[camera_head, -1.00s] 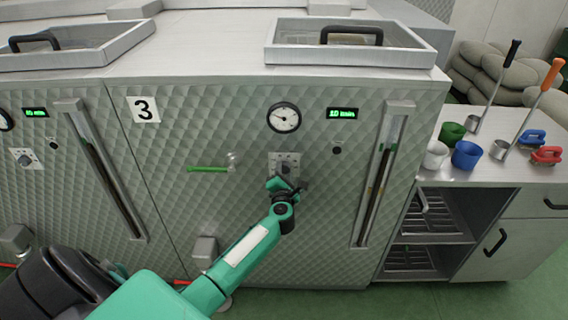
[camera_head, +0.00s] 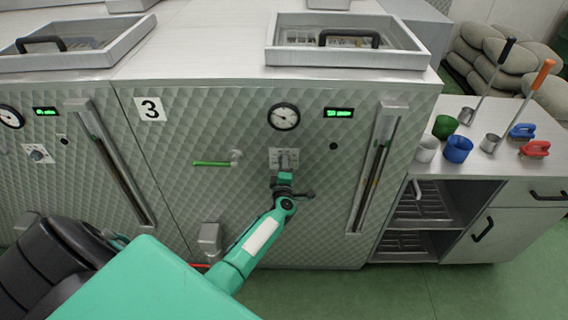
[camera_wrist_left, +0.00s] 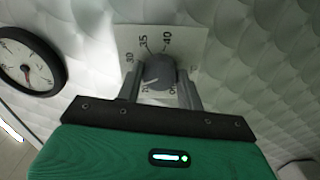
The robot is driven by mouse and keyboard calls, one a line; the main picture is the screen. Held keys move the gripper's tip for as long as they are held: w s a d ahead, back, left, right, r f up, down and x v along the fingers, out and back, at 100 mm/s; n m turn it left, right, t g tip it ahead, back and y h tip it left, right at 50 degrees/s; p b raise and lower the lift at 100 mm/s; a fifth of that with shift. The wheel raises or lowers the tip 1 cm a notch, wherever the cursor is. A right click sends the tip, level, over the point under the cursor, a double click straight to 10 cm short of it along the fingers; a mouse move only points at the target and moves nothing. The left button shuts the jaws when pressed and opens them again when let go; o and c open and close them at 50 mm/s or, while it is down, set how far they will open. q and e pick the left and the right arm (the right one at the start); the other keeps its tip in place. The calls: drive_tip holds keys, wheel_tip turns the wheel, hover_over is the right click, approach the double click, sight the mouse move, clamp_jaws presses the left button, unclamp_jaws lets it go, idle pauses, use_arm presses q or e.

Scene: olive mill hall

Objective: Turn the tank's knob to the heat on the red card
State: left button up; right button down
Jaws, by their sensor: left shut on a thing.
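The tank's knob (camera_wrist_left: 162,72) is a grey round dial on a pale plate (camera_wrist_left: 185,42) marked 30, 35 and 40, with lower marks partly hidden. A pale line on the knob points to the lower left in the wrist view. My left gripper (camera_wrist_left: 160,82) is shut on the knob, one finger on each side. In the head view my left gripper (camera_head: 285,170) reaches the plate (camera_head: 284,153) on the front of tank 3 (camera_head: 230,130) and covers most of the knob. I see no red card. My right gripper is not in view.
A round gauge (camera_head: 284,117) and a green display (camera_head: 339,113) sit above the knob. A green-handled tap (camera_head: 211,164) is to its left, a tall sight glass (camera_head: 375,170) to its right. A counter (camera_head: 505,165) at right holds cups and ladles.

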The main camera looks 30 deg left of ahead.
use_arm(q)
drive_tip(key=shift+f+m, duration=0.15)
drive_tip(key=shift+m, duration=0.35)
drive_tip(key=o, duration=1)
drive_tip(key=b+v, duration=0.1)
drive_tip(key=v, duration=1.3)
drive_tip(key=shift+w+b, duration=0.1)
drive_tip(key=shift+b, duration=0.2)
